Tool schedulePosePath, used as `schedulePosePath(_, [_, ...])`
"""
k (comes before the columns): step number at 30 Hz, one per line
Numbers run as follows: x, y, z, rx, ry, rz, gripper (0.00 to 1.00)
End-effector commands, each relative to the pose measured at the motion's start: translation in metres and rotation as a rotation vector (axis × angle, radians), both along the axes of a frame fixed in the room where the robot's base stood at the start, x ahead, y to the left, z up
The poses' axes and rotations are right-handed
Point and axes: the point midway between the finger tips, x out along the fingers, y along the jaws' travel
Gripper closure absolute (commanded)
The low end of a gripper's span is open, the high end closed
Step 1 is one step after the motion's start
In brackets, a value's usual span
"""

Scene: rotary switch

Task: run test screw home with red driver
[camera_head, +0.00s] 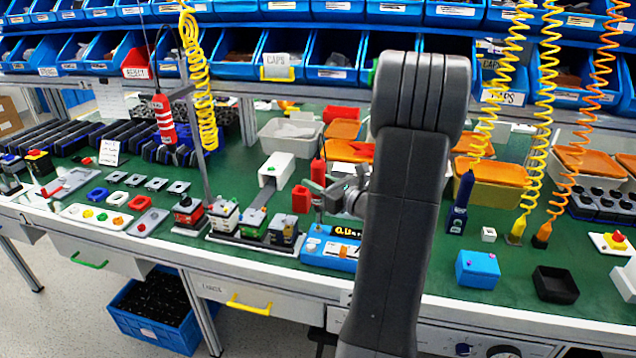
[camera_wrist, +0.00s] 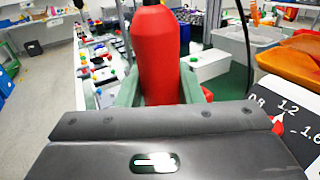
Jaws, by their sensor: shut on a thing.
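The red driver (camera_head: 318,172) stands upright above the blue test station (camera_head: 330,250), which has a black display with yellow characters. My gripper (camera_head: 319,191) is shut around the red driver. In the wrist view the red driver (camera_wrist: 158,60) fills the centre, with a greenish finger on each side. Its lower end is hidden behind my gripper's dark body. The test screw cannot be made out, and I cannot tell if the driver's tip touches anything. A dial scale (camera_wrist: 285,112) with a red pointer and numbers around 1.2 shows at the right of the wrist view.
Small switch stations (camera_head: 255,225) stand left of the test station, with a white box (camera_head: 277,168) behind. A blue box (camera_head: 478,268) and a black bin (camera_head: 555,284) stand at the right.

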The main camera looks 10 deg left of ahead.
Motion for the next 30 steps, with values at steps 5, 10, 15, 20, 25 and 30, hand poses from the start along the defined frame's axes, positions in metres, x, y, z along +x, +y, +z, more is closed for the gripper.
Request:
schedulePosePath(5, [0.0,0.0,-0.004,0.002,-0.001,0.0,1.0])
schedulePosePath(10, [0.0,0.0,-0.007,0.002,-0.001,0.0,1.0])
schedulePosePath(15, [0.0,0.0,-0.01,0.002,-0.001,0.0,1.0])
schedulePosePath(20, [0.0,0.0,-0.01,0.001,-0.001,0.0,1.0])
schedulePosePath(25, [0.0,0.0,-0.011,0.001,-0.001,0.0,1.0])
schedulePosePath(30, [0.0,0.0,-0.013,0.001,-0.001,0.0,1.0])
